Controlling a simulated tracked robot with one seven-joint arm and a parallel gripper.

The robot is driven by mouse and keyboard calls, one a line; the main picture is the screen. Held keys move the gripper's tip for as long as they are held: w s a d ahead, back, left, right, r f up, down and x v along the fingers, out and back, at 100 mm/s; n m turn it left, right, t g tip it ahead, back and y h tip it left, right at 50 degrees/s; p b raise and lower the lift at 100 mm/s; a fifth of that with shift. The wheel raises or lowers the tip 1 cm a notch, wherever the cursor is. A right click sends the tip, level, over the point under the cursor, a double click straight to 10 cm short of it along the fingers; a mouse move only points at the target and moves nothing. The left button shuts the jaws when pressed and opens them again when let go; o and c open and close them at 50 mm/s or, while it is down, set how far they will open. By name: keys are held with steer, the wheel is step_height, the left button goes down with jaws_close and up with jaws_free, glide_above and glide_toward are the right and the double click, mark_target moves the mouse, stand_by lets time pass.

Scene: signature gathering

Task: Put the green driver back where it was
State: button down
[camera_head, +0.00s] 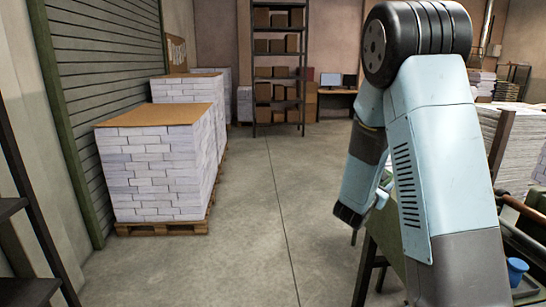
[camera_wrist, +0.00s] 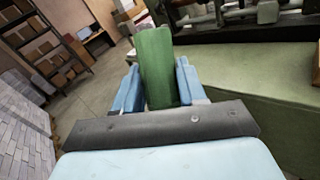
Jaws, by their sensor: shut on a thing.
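The green driver (camera_wrist: 157,66) shows in the wrist view as a green block standing up between the two blue fingers of my gripper (camera_wrist: 157,88). My gripper is shut on it.
A green-topped bench (camera_wrist: 280,120) lies to the right in the wrist view, with dark equipment at its back. A blue cup (camera_head: 517,271) stands at the right edge of the head view. Pallets of stacked paper (camera_head: 160,170) stand left. The middle floor is clear.

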steer(key=w+a+f+n+t+y, duration=0.45)
steer(key=w+a+f+y, duration=0.2)
steer(key=a+f, duration=0.55)
steer(key=s+d+r+m+g+h, duration=0.4)
steer(key=s+d+r+h, duration=0.15)
steer(key=d+r, duration=0.3)
steer(key=s+d+r+m+g+h, duration=0.4)
steer(key=s+d+r, duration=0.3)
steer(key=d+r, duration=0.15)
steer(key=s+d+r+m+g, duration=0.1)
steer(key=s+d+m+g, duration=0.2)
steer(key=s+g, duration=0.2)
steer(key=s+d+r+m+g+h, duration=0.1)
steer(key=s+d+r+m+g, duration=0.1)
steer(key=s, duration=0.8)
steer(key=s+d+r+m+g, duration=0.2)
steer(key=s+d+m+g, duration=0.2)
steer(key=s+g, duration=0.4)
steer(key=shift+s+d+r+h, duration=0.2)
steer(key=shift+s+d+h, duration=0.1)
steer(key=shift+d, duration=0.35)
